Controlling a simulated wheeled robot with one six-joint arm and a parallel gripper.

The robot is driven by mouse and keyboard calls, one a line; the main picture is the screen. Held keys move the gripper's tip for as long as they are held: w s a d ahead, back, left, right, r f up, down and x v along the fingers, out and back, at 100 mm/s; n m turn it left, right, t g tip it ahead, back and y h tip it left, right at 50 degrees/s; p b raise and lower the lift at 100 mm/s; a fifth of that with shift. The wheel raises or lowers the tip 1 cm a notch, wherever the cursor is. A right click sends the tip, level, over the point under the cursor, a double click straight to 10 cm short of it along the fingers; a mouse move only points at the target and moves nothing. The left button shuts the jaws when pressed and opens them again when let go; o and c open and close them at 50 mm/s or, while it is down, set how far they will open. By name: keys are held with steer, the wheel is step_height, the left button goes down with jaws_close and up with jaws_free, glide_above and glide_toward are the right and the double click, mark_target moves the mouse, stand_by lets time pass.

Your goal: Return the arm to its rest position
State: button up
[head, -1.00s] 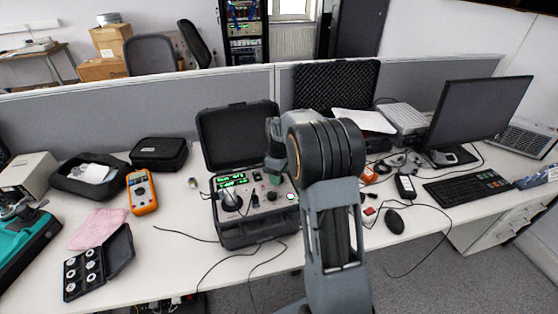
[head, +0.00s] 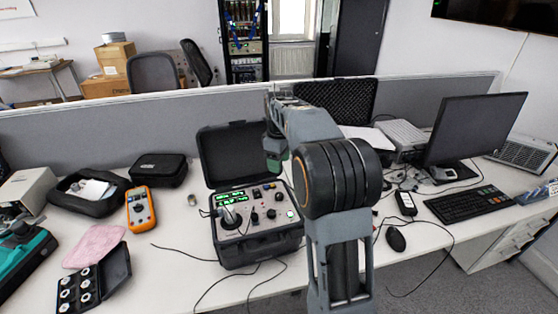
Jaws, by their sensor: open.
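My arm rises from the bottom right of centre, with its large round joint in front. The forearm reaches back toward the divider. My gripper (head: 274,163) hangs at its far end, in front of the open lid of the black case, above the back of the instrument panel. It is small in view; the jaws are open and I see nothing held. The black calibrator case (head: 255,252) stands open on the desk, with lit green displays, knobs and a silver cylinder (head: 228,218) at the panel's left.
An orange multimeter (head: 140,209), a pink cloth (head: 94,246) and an open box of round parts (head: 116,268) lie left. A monitor (head: 478,128), keyboard (head: 466,204) and mouse (head: 396,240) stand right. The grey divider (head: 100,140) runs behind. Loose cables cross the front of the desk.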

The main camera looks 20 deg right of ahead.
stand_by(0.5)
steer(key=s+a+f+m+t, duration=0.1)
steer(key=s+a+m, duration=0.3)
steer(key=s, duration=0.7)
steer(key=s+a+f+m+t, duration=0.2)
steer(key=s+a, duration=0.5)
steer(key=s, duration=0.4)
steer(key=shift+f+m+t, duration=0.2)
steer(key=shift+m+t, duration=0.2)
steer(key=shift+m, duration=0.5)
